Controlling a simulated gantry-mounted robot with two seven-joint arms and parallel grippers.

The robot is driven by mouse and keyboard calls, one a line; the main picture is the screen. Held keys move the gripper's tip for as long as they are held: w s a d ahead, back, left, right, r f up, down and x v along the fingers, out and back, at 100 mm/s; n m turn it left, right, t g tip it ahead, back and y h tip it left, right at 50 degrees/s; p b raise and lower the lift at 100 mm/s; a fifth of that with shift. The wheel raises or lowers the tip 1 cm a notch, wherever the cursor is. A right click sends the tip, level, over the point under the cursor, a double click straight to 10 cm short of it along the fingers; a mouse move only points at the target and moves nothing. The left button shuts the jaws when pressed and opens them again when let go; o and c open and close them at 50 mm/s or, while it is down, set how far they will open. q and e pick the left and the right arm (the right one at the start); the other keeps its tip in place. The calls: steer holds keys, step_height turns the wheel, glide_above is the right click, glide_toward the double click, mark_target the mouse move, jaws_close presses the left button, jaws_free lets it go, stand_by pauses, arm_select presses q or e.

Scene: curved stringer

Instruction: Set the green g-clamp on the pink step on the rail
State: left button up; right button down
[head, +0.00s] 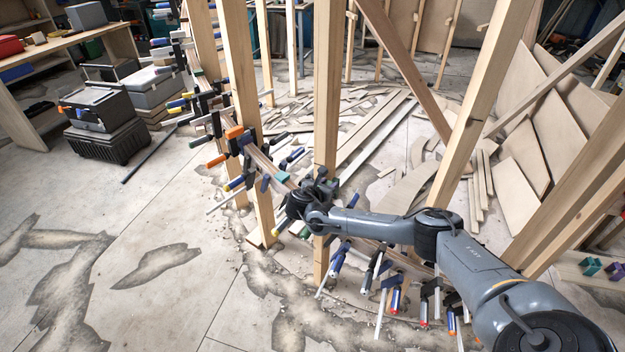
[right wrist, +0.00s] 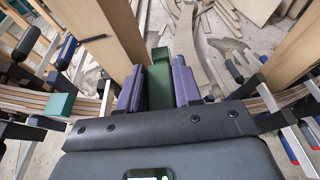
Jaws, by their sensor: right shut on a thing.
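My right gripper (head: 321,182) is at the curved rail, beside an upright wooden post. In the right wrist view its two purple fingers (right wrist: 158,78) are shut on a dark green piece, the green g-clamp (right wrist: 160,85). Only part of the clamp shows between the fingers; the rest is hidden. The layered wooden rail (head: 262,160) curves past the posts, and it also shows left of the gripper in the right wrist view (right wrist: 24,98). I cannot make out a pink step on the rail. My left gripper is not in view.
Several clamps (head: 395,290) hang along the rail on both sides of my right gripper. A teal block (right wrist: 60,105) sits on the rail to the left. Upright posts (head: 327,90) stand close by. Green and purple pieces (head: 590,266) lie at the far right. Open floor (head: 150,260) is at left.

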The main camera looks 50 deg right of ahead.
steer(key=shift+w+r, duration=0.1)
steer(key=shift+w, duration=0.5)
steer(key=shift+s, duration=0.4)
steer(key=shift+w+r+p, duration=0.15)
steer(key=shift+p, duration=0.55)
arm_select(q)
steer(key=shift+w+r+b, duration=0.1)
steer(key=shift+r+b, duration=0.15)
steer(key=shift+b, duration=0.05)
arm_select(e)
steer(key=shift+f, duration=1.3)
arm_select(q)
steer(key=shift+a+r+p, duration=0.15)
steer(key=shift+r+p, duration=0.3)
arm_select(e)
steer(key=shift+f, duration=0.2)
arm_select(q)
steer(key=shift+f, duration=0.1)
arm_select(e)
steer(key=shift+f, duration=0.1)
steer(key=shift+f+b, duration=0.5)
steer(key=shift+f, duration=0.75)
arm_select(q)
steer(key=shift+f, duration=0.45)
arm_select(e)
steer(key=shift+f, duration=0.2)
